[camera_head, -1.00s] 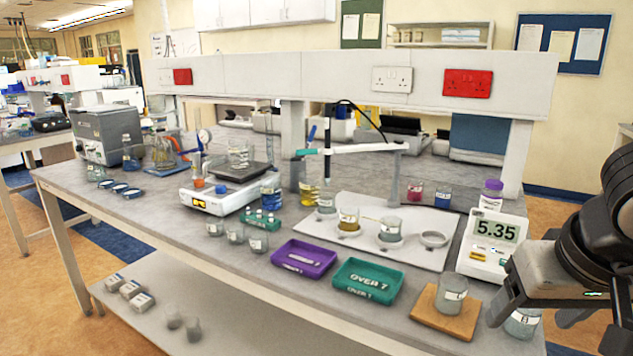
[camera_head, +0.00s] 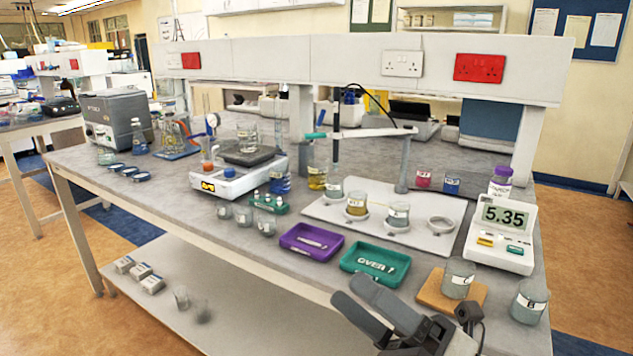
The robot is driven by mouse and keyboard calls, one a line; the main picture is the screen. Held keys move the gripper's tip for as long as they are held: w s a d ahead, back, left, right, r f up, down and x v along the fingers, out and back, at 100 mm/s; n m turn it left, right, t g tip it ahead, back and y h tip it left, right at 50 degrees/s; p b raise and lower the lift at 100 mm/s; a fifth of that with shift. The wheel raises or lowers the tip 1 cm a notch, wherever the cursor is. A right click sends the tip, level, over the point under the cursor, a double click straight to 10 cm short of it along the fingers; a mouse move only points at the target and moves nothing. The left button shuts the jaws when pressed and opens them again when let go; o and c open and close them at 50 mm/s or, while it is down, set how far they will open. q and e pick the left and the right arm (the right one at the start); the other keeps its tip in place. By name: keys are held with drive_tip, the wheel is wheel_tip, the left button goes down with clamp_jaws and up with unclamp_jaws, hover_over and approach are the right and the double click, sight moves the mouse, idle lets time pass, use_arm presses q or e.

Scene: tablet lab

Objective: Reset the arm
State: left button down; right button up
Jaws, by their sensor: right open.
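My right gripper (camera_head: 352,298) shows at the bottom edge, right of centre, in front of the bench's front edge. Its two dark grey fingers point up and left, apart, with nothing between them. The rest of the right arm is out of view below. My left gripper is not in view.
Near the right gripper, a beaker (camera_head: 458,278) stands on a wooden board (camera_head: 433,292), and another beaker (camera_head: 530,301) stands to its right. The meter (camera_head: 501,235) reads 5.35. A purple tray (camera_head: 311,240) lies further left.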

drive_tip(key=w+d+f+m+t+h, duration=0.1)
drive_tip(key=d+f+m+t+h, duration=0.25)
drive_tip(key=f+m+h, duration=0.65)
drive_tip(key=w+d+f+m+t+h, duration=0.15)
drive_tip(key=d+f+m+h, duration=0.25)
drive_tip(key=f+m, duration=0.75)
drive_tip(key=s+d+f+m+g+h, duration=0.2)
drive_tip(key=s+f+m+g, duration=0.4)
drive_tip(key=s+f+m, duration=0.4)
drive_tip(key=shift+s+f+m+h, duration=0.35)
drive_tip(key=shift+f+m+h, duration=0.3)
drive_tip(key=shift+f, duration=0.25)
